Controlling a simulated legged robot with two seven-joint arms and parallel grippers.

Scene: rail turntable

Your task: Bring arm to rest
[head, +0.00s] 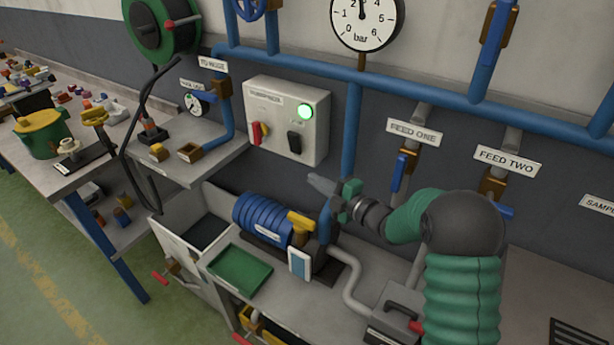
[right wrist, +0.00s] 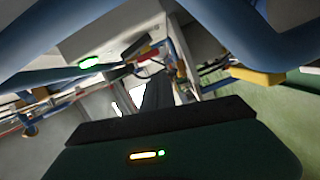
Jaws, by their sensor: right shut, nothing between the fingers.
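My right arm, with green ribbed sleeves and a dark elbow, comes in from the lower right in the head view. Its gripper (head: 324,186) is shut and empty. It is held in front of the blue vertical pipe, above and right of the blue ribbed motor (head: 262,218). In the right wrist view the dark gripper body fills the bottom and the fingers (right wrist: 158,88) show small in the middle, with nothing between them. My left gripper is in neither view.
A white control box (head: 287,118) with a lit green lamp hangs on the wall. Blue pipes (head: 349,140) run behind the arm. A green tray (head: 240,270) lies on the bench. Feed one and feed two valves (head: 400,165) are close to the arm. A cluttered table (head: 60,180) stands at left.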

